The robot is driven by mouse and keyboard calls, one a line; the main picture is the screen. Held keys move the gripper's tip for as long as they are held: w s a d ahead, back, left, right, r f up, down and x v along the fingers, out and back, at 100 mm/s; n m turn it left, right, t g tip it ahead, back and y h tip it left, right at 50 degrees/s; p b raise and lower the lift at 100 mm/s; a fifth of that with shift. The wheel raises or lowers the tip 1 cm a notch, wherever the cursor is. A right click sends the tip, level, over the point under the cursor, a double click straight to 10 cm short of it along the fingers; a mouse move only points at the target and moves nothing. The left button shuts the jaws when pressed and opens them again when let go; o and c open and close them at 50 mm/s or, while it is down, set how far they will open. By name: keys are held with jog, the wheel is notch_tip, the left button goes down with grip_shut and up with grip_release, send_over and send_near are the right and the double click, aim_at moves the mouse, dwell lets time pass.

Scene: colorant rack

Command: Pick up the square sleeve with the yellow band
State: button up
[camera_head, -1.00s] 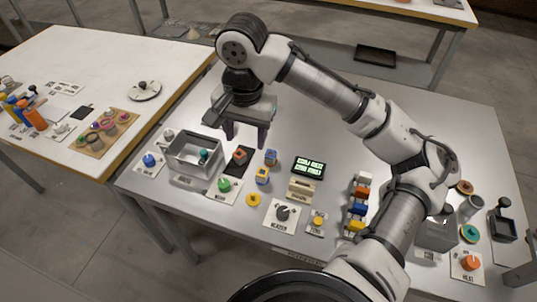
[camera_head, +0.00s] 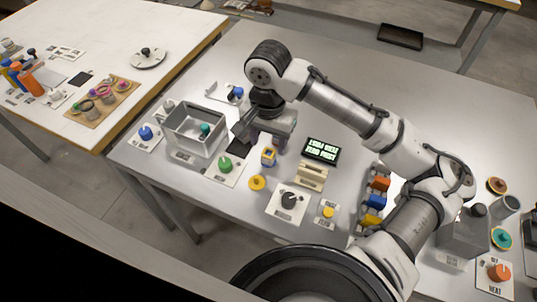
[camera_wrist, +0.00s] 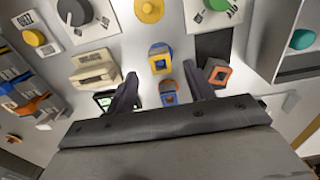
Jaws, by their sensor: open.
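The square sleeve with the yellow band (camera_head: 268,157), blue and yellow with an open middle, stands on the grey table. In the wrist view this sleeve (camera_wrist: 160,66) shows ahead of and between the fingertips, apart from them. My gripper (camera_wrist: 160,74) is open and empty, pointing down. In the head view my gripper (camera_head: 263,143) is low over the table just behind the sleeve. A blue sleeve with an orange centre (camera_wrist: 168,93) lies between the fingers nearer the palm. An orange sleeve (camera_wrist: 216,73) is beside the right finger; my gripper largely hides both in the head view.
A dark mat (camera_wrist: 213,45) lies by the orange sleeve. A green knob (camera_head: 225,164), a yellow disc (camera_head: 257,183), a cream holder (camera_head: 311,177) and a lit display (camera_head: 321,149) surround the sleeve. A metal bin (camera_head: 181,145) stands left.

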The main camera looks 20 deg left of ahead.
notch_tip(320, 180, down, 5)
jog(key=shift+w+f+p, duration=0.1)
jog(key=shift+w+p, duration=0.05)
jog(key=shift+p, duration=0.25)
jog(key=shift+c, duration=0.2)
jog(key=c, duration=1)
